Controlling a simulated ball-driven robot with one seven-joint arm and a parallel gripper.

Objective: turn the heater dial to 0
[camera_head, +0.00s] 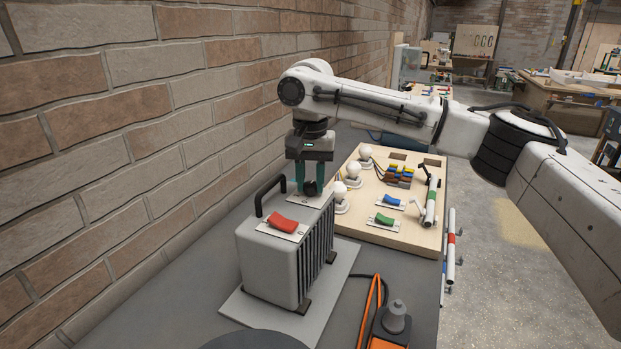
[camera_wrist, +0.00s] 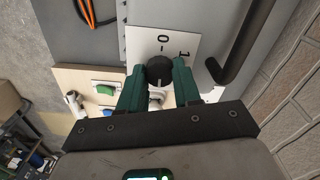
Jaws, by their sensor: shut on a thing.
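The grey heater (camera_head: 270,262) stands on a light base plate on the bench, with a black handle and a red rocker switch (camera_head: 283,223) on its top. My gripper (camera_head: 307,190) points down over the heater's far end, its green fingers on either side of the black dial. In the wrist view the round black dial (camera_wrist: 160,71) sits between the fingertips of my gripper (camera_wrist: 159,80). The white dial plate (camera_wrist: 170,48) shows a 0 with a tick and a 1. The dial's pointer mark is too small to read with certainty.
The black handle (camera_wrist: 245,45) stands close to the dial plate. Behind the heater lies a wooden board (camera_head: 410,232) with bulbs, switches and coloured wire connectors. A brick wall (camera_head: 120,120) runs along the left.

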